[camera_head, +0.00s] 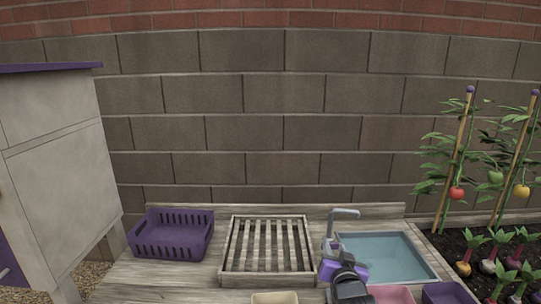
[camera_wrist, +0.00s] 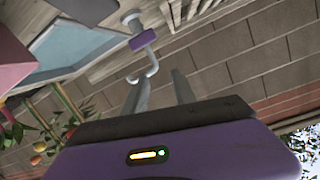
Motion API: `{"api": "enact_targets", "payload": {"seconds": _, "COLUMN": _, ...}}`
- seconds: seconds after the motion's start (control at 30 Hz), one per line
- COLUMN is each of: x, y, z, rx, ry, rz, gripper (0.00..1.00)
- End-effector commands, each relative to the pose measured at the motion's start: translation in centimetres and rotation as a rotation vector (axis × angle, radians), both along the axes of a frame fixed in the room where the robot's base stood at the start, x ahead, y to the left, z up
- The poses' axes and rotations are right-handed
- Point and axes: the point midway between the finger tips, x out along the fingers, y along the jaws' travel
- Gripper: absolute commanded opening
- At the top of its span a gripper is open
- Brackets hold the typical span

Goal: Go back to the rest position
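My gripper (camera_head: 335,246) is at the lower middle right in the head view, in front of the tap and the sink's left edge. In the wrist view its two grey fingers (camera_wrist: 159,75) stand apart with nothing between them. The tap (camera_head: 346,212) has a grey hooked spout and also shows in the wrist view (camera_wrist: 151,66), beyond the fingers. Its lower part is partly hidden by my gripper in the head view. I cannot tell the exact gap between fingers and tap.
A blue sink basin (camera_head: 385,258) lies right of my gripper. A slatted wooden tray (camera_head: 225,262) and a purple basket (camera_head: 170,251) stand left. A planted bed (camera_head: 455,245) is at right, a cabinet (camera_head: 65,165) at left, a block wall (camera_head: 245,140) behind.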

Motion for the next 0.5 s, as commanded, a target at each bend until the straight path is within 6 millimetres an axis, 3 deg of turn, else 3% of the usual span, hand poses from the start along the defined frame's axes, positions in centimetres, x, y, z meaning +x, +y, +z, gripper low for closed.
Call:
{"api": "enact_targets", "payload": {"seconds": 0.03, "x": -2.1, "y": -0.2, "z": -1.2, "rx": -0.026, "ry": -0.019, "rz": 0.014, "gripper": 0.33}}
{"api": "enact_targets", "payload": {"seconds": 0.2, "x": -8.6, "y": -0.6, "z": -3.0, "rx": -0.108, "ry": -0.097, "rz": 0.056, "gripper": 0.33}}
{"api": "enact_targets", "payload": {"seconds": 0.5, "x": -21.4, "y": -1.0, "z": -4.1, "rx": -0.219, "ry": -0.200, "rz": 0.105, "gripper": 0.33}}
